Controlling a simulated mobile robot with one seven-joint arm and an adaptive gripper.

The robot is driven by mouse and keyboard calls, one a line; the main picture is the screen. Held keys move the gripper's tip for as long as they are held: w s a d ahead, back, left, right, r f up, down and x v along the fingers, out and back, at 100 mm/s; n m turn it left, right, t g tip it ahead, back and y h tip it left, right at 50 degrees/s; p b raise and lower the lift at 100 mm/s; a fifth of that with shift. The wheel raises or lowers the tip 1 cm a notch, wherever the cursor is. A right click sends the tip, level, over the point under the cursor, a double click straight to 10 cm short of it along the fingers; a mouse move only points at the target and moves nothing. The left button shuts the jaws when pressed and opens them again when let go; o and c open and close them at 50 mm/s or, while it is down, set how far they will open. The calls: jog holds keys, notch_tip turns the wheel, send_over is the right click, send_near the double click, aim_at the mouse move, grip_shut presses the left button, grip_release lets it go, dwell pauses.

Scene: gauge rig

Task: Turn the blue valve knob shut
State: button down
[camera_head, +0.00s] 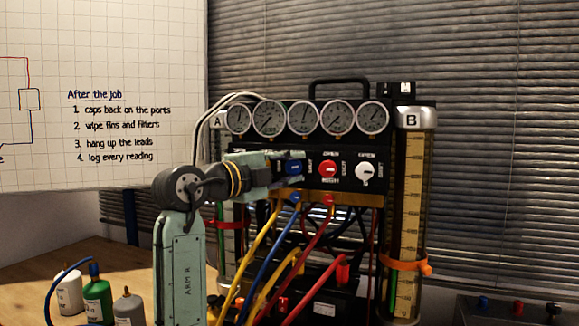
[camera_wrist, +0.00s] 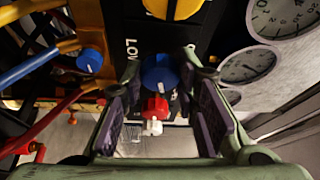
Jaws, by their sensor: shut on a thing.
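The blue valve knob (camera_head: 293,168) sits on the black front panel of the gauge rig, below the row of round gauges. In the wrist view the blue knob (camera_wrist: 159,73) is between my two fingers, beside the letters "LOW". My gripper (camera_head: 291,162) reaches it from the left and is shut on it. The gripper's fingers (camera_wrist: 161,80) stand on either side of the knob in the wrist view. They partly hide the knob in the head view. The knob's exact angle is hard to read.
A red knob (camera_head: 327,169) and a white knob (camera_head: 366,171) stand to the right. Yellow, blue and red hoses hang below the panel. A clear cylinder marked B (camera_head: 410,210) stands at right. Bottles (camera_head: 97,298) stand on the table at left.

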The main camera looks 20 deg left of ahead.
jog(key=shift+m+g+p, duration=0.35)
jog(key=shift+m+g, duration=0.15)
jog(key=shift+m, duration=0.6)
jog(key=c, duration=1.2)
grip_release()
jog(key=shift+c, duration=0.2)
jog(key=shift+s, duration=0.1)
jog(key=v, duration=1.1)
jog(key=shift+s+r, duration=0.2)
jog(key=shift+s, duration=0.25)
